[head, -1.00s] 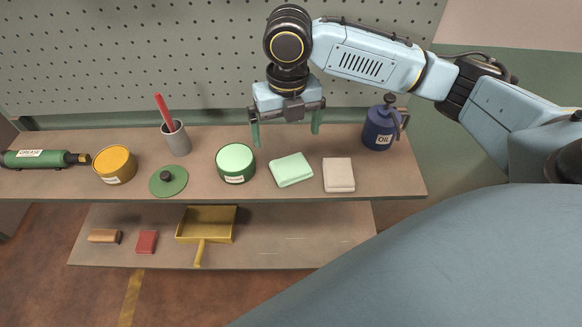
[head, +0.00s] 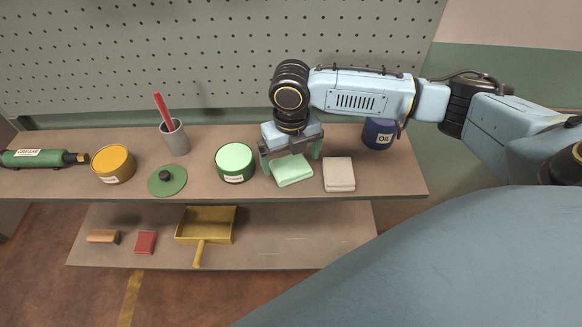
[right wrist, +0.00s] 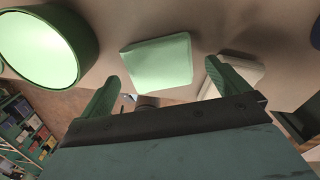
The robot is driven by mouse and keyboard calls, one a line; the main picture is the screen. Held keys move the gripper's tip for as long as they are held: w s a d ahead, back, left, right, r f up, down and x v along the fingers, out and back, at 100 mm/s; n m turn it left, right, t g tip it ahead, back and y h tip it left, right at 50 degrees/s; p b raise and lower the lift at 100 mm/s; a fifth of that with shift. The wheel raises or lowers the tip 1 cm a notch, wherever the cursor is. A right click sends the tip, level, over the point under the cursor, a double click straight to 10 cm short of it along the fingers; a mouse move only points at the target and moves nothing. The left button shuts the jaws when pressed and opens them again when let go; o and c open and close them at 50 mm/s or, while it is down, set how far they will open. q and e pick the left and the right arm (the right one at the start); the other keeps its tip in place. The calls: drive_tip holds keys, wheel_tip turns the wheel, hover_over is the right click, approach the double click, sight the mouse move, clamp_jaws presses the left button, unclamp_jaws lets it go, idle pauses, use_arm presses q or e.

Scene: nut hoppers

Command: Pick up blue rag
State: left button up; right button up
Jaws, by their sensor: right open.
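A folded mint-green rag (head: 293,172) lies on the upper shelf, between a green tin and a folded beige rag (head: 339,174). I see no clearly blue rag. My right gripper (head: 291,163) is open and empty, pointing down over the mint-green rag, with its fingers apart to either side. The gripper body hides the rag's back edge. In the right wrist view, the mint-green rag (right wrist: 157,62) shows between and beyond the two green fingers. The beige rag (right wrist: 232,75) is partly behind one finger. My left gripper is out of view.
The green tin (head: 235,162) stands close left of the gripper. A blue oil can (head: 378,134) stands to the right, partly behind my arm. A grey cup (head: 175,138), green lid (head: 167,181) and orange tin (head: 113,164) are farther left. A yellow dustpan (head: 206,224) lies on the lower shelf.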

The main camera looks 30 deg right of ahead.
sight(290, 165)
wheel_tip(290, 165, down, 2)
drive_tip(key=shift+f, duration=0.1)
drive_tip(key=c, duration=1)
wheel_tip(290, 165, up, 10)
drive_tip(key=shift+p, duration=0.3)
drive_tip(key=o, duration=0.5)
drive_tip(key=shift+a, duration=0.1)
drive_tip(key=c, duration=0.3)
